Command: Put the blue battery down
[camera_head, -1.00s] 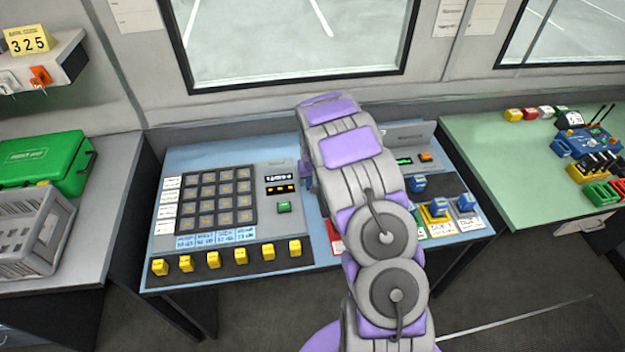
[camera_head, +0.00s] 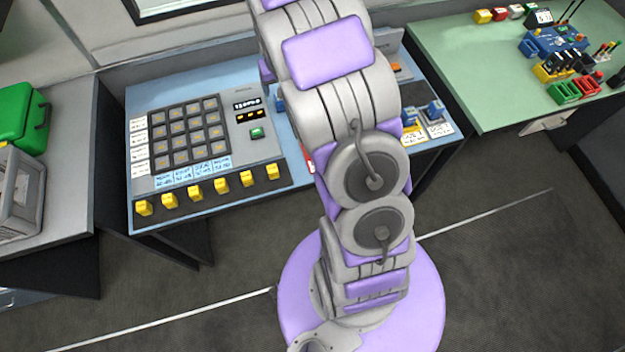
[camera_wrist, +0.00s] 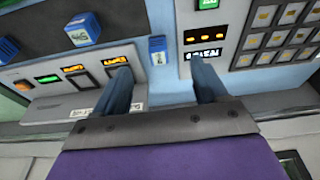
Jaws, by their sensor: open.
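A blue battery (camera_wrist: 158,50) with a pale label stands on the blue desktop in the wrist view, between the keypad panel and the charger unit. My gripper (camera_wrist: 163,88) is open, with its two dark fingers apart. The battery shows beyond the fingertips, in line with the gap between them, and nothing is held. A blue patch beside my arm in the head view (camera_head: 280,101) looks like the same battery. Two other blue batteries (camera_wrist: 83,29) (camera_head: 435,110) stand on the dark strip and its pads. My gripper is hidden behind my arm in the head view.
The keypad panel (camera_head: 188,135) has several yellow blocks along its front. The charger unit (camera_wrist: 75,85) with lit displays stands on the other side. A green table (camera_head: 470,60) with coloured parts is at right. A grey counter (camera_head: 65,180) with a green case is at left.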

